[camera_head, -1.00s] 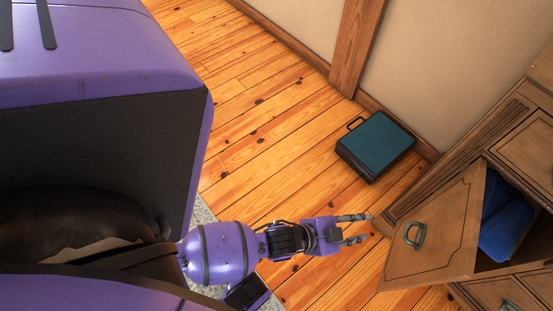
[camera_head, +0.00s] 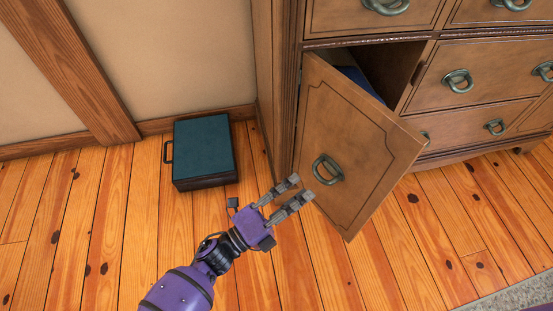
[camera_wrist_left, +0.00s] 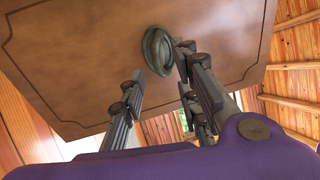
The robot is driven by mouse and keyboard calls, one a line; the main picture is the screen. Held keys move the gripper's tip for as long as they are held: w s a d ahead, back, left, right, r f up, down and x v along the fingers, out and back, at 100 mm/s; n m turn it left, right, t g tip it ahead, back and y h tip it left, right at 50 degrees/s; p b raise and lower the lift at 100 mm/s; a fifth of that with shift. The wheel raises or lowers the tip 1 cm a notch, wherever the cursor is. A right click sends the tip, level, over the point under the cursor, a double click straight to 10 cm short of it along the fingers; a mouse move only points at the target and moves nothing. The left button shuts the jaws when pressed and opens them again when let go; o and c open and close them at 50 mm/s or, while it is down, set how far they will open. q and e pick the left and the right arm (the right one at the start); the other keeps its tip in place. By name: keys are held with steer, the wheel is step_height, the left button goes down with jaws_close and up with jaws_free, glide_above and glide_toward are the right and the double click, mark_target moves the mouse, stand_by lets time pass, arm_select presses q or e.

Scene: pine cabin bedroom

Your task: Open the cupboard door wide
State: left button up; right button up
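The cupboard door (camera_head: 355,140) is a brown wooden panel. It stands partly open, swung out from the cupboard, with a dark gap above it. Its metal ring handle (camera_head: 328,169) is on the outer face. My left gripper (camera_head: 298,190) is open and empty, its fingers pointing at the door just below and left of the handle. In the left wrist view the handle (camera_wrist_left: 157,52) appears beyond the two spread fingers, and I see no clear contact. My right gripper is in neither view now.
A dark teal case (camera_head: 204,150) lies on the plank floor by the wall, left of the cupboard. Drawers with ring handles (camera_head: 457,80) are right of the door. Something blue (camera_head: 360,80) shows inside the cupboard. The floor in front is mostly clear.

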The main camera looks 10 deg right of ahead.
mark_target(320, 176)
arm_select(q)
steer(key=b+x, duration=0.1)
steer(key=x, duration=0.6)
steer(key=shift+w+d, duration=0.15)
steer(key=shift+d, duration=0.05)
jaws_close()
steer(key=shift+f, duration=0.1)
